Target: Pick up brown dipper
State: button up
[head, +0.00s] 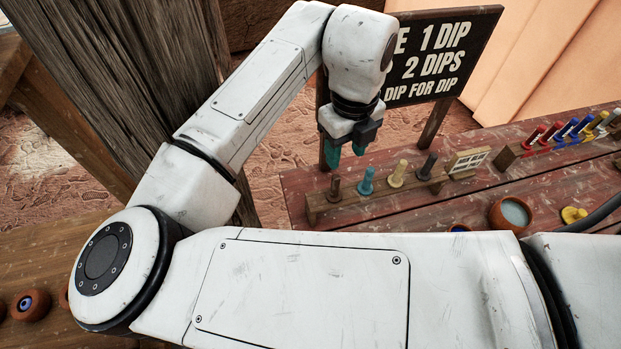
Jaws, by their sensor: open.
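A wooden rack (375,199) stands on the red-brown plank table, with a row of upright dippers in it. The brown dipper (334,189) is at the left end of the row. To its right stand a teal dipper (367,182), a tan dipper (398,174) and a dark dipper (428,165). My gripper (345,156) points down with teal fingertips, open and empty. In the picture it is just above the brown dipper and the teal dipper, apart from both. Its exact height and depth over them are hard to tell.
A black sign (440,55) stands behind my gripper. A small pale card (468,161) is right of the rack. A second rack (505,158) of coloured sticks, a clay bowl (510,214) and a yellow piece (573,214) are at right. A wooden post (130,70) rises at left.

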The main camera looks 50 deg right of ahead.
aim_at(336, 177)
jog(key=shift+w+a+f, duration=0.15)
jog(key=shift+a+f, duration=0.1)
jog(key=shift+f, duration=0.05)
notch_tip(336, 177, down, 5)
jog(key=shift+w+a+f+p, duration=0.15)
jog(key=shift+f+p, duration=0.35)
jog(key=shift+f, duration=0.85)
jog(key=shift+a+f+p, duration=0.1)
jog(key=shift+f+p, duration=0.35)
jog(key=shift+f, duration=0.85)
jog(key=shift+c, duration=0.2)
grip_shut()
